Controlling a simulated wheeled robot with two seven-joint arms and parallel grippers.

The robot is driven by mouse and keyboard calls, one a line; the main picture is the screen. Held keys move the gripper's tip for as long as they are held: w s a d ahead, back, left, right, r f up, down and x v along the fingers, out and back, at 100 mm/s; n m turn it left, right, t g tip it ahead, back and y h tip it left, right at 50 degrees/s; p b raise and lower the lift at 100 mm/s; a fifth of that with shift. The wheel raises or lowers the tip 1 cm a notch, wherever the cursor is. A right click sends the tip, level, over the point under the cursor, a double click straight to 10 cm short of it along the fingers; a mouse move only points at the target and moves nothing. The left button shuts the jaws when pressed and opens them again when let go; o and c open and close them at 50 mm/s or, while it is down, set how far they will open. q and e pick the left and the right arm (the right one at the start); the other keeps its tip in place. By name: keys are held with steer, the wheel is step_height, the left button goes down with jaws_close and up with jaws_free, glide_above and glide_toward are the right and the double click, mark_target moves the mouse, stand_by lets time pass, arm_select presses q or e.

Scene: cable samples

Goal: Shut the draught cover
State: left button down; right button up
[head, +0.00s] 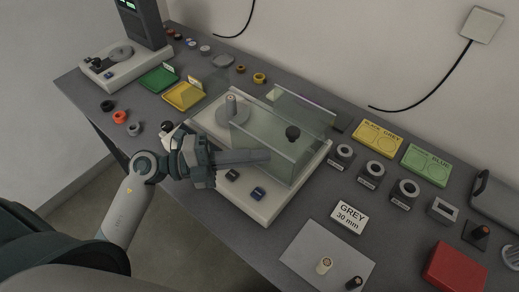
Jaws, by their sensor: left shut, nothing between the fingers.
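The draught cover (268,130) is a clear box with a dark knob (293,133), on the pale base of a weighing instrument (262,211). It sits toward the right of that base. A small grey sample with a brownish top (231,104) stands at the base's back left, apparently outside the cover's left wall. A clear panel (303,108) slants at the back. My left gripper (266,156) is shut and empty, its tips in front of the cover, left of and below the knob. I cannot tell whether they touch the cover. My right gripper is not in view.
Yellow (377,138) and green (426,165) labelled trays, several ring holders and a "GREY 30 mm" card (349,214) lie to the right. A pale sheet (305,252) with two samples and a red box (455,266) are in front. Another instrument (124,62) stands far left.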

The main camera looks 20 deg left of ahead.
mark_target(285, 149)
arm_select(q)
steer(key=p+x, duration=0.1)
steer(key=x, duration=0.2)
steer(key=p+x, duration=0.1)
steer(key=x, duration=0.2)
steer(key=p+x, duration=0.1)
steer(key=x, duration=0.1)
steer(key=shift+w+d+r+p, duration=0.15)
steer(key=shift+w+d+p, duration=0.1)
steer(key=shift+w+p, duration=0.15)
steer(key=shift+w+a+f, duration=0.25)
steer(key=shift+w+a, duration=0.5)
steer(key=shift+w+a+f+p, duration=0.15)
steer(key=shift+w+a+p, duration=0.2)
steer(key=shift+w+a, duration=0.1)
steer(key=shift+a, duration=0.15)
